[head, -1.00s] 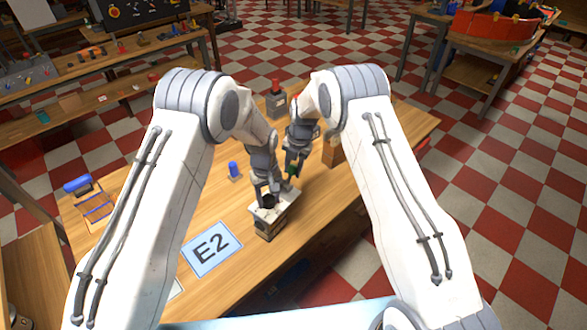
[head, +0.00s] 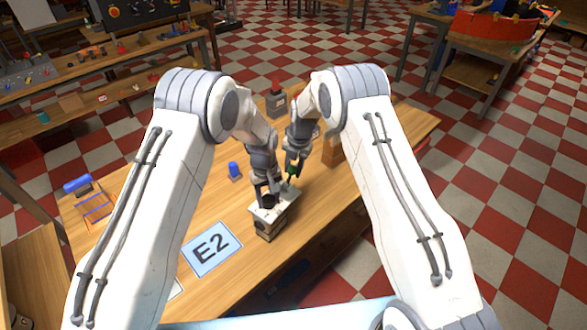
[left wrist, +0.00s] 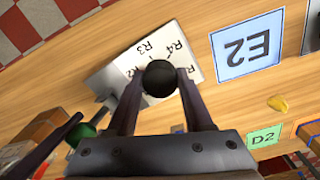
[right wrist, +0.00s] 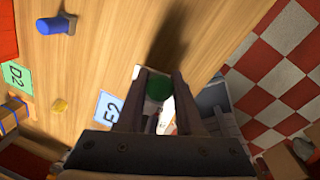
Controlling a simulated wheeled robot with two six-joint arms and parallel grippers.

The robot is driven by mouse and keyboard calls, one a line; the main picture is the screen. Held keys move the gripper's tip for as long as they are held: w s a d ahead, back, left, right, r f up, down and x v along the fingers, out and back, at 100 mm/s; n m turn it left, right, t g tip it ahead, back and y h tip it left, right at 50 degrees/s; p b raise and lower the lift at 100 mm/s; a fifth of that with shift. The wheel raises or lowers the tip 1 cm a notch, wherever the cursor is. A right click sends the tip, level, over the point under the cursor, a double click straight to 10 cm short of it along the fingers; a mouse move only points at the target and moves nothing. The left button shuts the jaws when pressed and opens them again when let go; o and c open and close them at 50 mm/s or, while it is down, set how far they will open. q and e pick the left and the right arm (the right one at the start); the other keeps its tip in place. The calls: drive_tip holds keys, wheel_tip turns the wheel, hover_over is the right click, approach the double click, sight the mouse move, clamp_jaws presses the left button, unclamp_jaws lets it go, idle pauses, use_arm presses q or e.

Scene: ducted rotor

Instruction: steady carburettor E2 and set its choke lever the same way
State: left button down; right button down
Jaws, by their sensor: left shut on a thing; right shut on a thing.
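Carburettor E2 (head: 270,229) is a box with a white top plate, standing on the wooden table beside its E2 card. In the left wrist view, its top plate (left wrist: 125,77) carries R2, R3 and R4 marks. My left gripper (head: 267,202) is shut on a round black knob (left wrist: 160,79) above that plate. My right gripper (head: 290,179) is shut on a green knob (right wrist: 158,87), just behind and right of the left gripper. The green knob also shows in the left wrist view (left wrist: 82,133), at the plate's side. The fingers partly hide the lever under the green knob.
The blue E2 card (head: 211,249) lies left of the carburettor. A blue peg (head: 234,170), a grey box with a red top (head: 276,103) and a brown block (head: 333,150) stand farther back. A blue-handled rack (head: 90,199) is at the left. Bare table lies between them.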

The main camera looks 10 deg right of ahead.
drive_tip(key=shift+s, duration=0.1)
idle(0.3)
drive_tip(key=shift+s+a+r+t+h, duration=0.2)
drive_tip(key=shift+a+t+h, duration=0.1)
drive_tip(key=shift+t+h, duration=0.25)
drive_tip(key=c, duration=0.5)
unclamp_jaws()
drive_tip(key=shift+c, duration=0.2)
wheel_tip(320, 180, up, 12)
drive_tip(key=s, duration=0.2)
drive_tip(key=shift+d, duration=0.15)
drive_tip(key=shift+f, duration=0.1)
